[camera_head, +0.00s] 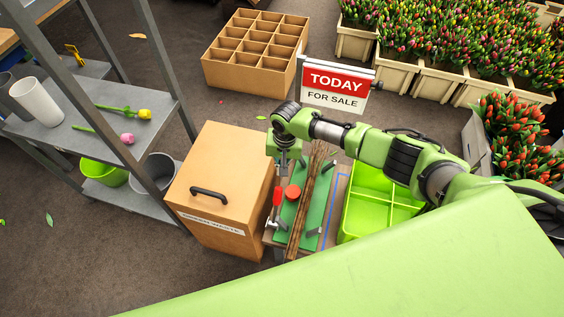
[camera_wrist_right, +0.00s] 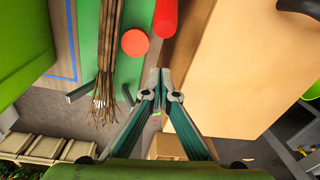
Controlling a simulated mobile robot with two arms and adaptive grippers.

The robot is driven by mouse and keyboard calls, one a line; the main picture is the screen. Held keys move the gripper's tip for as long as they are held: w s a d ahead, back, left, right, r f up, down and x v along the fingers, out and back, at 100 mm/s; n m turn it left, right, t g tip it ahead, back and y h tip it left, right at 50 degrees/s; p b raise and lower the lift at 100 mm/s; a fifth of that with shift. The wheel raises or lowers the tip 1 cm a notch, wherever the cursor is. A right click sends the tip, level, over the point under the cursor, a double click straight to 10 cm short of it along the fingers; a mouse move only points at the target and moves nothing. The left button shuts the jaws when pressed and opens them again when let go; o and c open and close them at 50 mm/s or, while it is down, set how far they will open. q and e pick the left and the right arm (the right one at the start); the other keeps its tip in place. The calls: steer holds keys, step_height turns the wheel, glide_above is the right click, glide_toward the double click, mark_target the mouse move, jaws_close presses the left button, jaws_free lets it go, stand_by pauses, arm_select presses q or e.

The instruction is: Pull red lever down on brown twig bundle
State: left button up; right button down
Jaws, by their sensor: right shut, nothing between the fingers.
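A brown twig bundle (camera_head: 308,205) lies lengthwise on a green board (camera_head: 324,195); its frayed end shows in the right wrist view (camera_wrist_right: 105,95). A red lever (camera_head: 277,196) stands at the board's left edge, beside a round red pad (camera_head: 293,192). In the right wrist view the red lever (camera_wrist_right: 165,17) and red pad (camera_wrist_right: 135,42) are ahead of the fingertips. My right gripper (camera_wrist_right: 161,78) is shut and empty, apart from the lever. In the head view it points down (camera_head: 283,166) above the far end of the board. My left gripper is out of view.
A wooden box with a black handle (camera_head: 232,178) stands close left of the board. A lime green divided crate (camera_head: 372,208) stands to its right. A red-and-white sale sign (camera_head: 335,84) is behind. A grey shelf (camera_head: 110,125) stands at left.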

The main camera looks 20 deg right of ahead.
arm_select(q)
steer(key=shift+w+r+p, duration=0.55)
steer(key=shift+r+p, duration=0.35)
steer(key=shift+p, duration=0.05)
arm_select(e)
steer(key=shift+s+a+f, duration=0.2)
steer(key=shift+s+a, duration=0.05)
steer(key=shift+s, duration=0.35)
steer(key=shift+s+a+f, duration=0.2)
steer(key=shift+s+a, duration=0.05)
steer(key=shift+s, duration=0.3)
steer(key=shift+s+a+f, duration=0.2)
steer(key=shift+s+a, duration=0.05)
steer(key=shift+s, duration=0.35)
